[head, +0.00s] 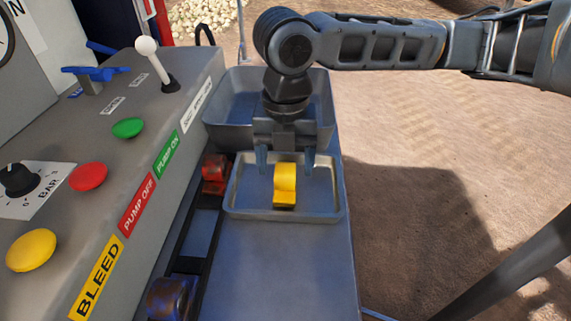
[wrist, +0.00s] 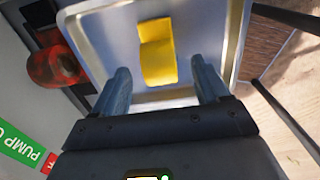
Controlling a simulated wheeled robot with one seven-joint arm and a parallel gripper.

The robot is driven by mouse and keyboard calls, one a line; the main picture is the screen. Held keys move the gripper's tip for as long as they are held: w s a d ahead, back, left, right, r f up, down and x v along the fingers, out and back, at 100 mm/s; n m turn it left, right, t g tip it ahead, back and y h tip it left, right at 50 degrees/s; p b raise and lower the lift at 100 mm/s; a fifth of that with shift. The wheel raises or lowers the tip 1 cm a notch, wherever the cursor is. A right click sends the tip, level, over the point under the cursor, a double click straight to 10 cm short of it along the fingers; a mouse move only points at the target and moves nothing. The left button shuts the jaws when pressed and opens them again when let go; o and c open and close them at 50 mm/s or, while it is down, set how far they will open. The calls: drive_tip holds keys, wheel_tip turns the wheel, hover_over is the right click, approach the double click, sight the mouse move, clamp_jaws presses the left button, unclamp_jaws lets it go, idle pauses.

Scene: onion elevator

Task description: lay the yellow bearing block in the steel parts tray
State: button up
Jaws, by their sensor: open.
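The yellow bearing block (head: 285,185) lies in the shallow steel parts tray (head: 240,209), near its middle. It also shows in the wrist view (wrist: 157,52), inside the tray (wrist: 100,35). My gripper (head: 285,165) is above the tray, by its far side, pointing down. Its two fingers are spread apart, with nothing between them; in the wrist view the gripper (wrist: 160,85) shows an open gap with the block beyond the fingertips. The block appears apart from both fingers. Exact height of the fingertips above the tray floor cannot be told.
A deeper grey bin (head: 232,110) stands behind the tray. Left of the tray, a dark rack holds a red part (head: 214,172) and a dark roller (head: 172,297). A control panel with a green button (head: 128,128) and a lever (head: 153,62) rises at left. The bench front (head: 280,270) is clear.

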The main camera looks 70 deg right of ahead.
sight(285, 167)
wheel_tip(285, 167, up, 11)
drive_tip(key=shift+f+p, duration=0.2)
drive_tip(key=shift+p, duration=0.25)
idle(0.4)
